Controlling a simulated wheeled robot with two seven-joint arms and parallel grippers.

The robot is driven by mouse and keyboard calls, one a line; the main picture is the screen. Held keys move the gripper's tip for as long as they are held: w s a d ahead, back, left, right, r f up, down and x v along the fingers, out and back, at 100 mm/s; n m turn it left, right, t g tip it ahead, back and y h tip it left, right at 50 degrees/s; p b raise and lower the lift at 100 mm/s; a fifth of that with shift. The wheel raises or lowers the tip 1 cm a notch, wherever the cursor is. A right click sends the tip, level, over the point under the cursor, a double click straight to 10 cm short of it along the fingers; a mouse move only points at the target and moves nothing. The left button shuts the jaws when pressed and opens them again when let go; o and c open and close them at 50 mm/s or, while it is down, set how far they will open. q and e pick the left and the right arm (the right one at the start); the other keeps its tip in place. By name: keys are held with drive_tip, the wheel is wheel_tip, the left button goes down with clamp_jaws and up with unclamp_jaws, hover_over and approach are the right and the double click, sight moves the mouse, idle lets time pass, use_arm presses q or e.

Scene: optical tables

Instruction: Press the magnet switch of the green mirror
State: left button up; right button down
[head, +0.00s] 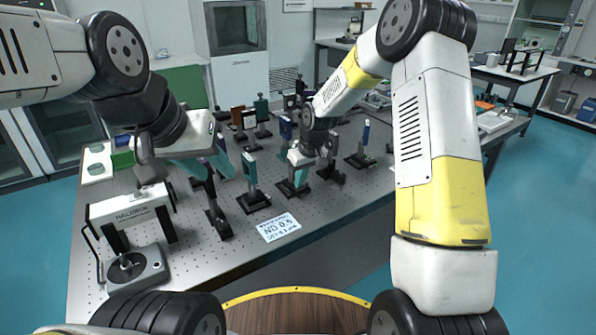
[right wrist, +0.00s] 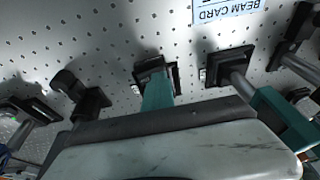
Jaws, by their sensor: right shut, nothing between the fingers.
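A green mirror (head: 249,168) stands upright on a black base (head: 254,202) near the table's middle. In the right wrist view a green plate (right wrist: 285,117), apparently this mirror, rises from a post at the right; its base (right wrist: 228,66) has a small pale mark on one side. My right gripper (head: 301,177) is shut and empty, pointing down at another black base to the mirror's right. Its teal fingertips (right wrist: 157,88) cover part of that base; contact cannot be told. My left gripper (head: 207,166) is open above a post at the left, apart from the green mirror.
A beam card (head: 278,227) lies flat in front of the mounts. Several mounted optics crowd the middle and back. The table front beside the card is clear.

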drive_tip(key=shift+w+d+r, duration=0.1)
drive_tip(key=shift+w+d, duration=0.15)
drive_tip(key=shift+d, duration=0.2)
drive_tip(key=shift+r, duration=0.1)
drive_tip(key=v, duration=0.7)
drive_tip(key=shift+r, duration=0.3)
drive_tip(key=shift+d, duration=0.1)
drive_tip(key=s+d+r+m+t, duration=0.1)
drive_tip(key=s+d+r+m, duration=0.1)
drive_tip(key=s+d+r, duration=0.35)
drive_tip(key=s+d+r+m+t, duration=0.1)
drive_tip(key=s+d+r, duration=0.1)
drive_tip(key=s+r, duration=0.7)
drive_tip(key=s+d+r+m, duration=0.1)
drive_tip(key=s, duration=0.7)
drive_tip(key=s+d+r+m+t, duration=0.1)
drive_tip(key=s+d+m, duration=0.1)
drive_tip(key=s, duration=0.5)
drive_tip(key=shift+s+r+t, duration=0.3)
drive_tip(key=shift+s+r, duration=0.05)
drive_tip(key=shift+s, duration=0.05)
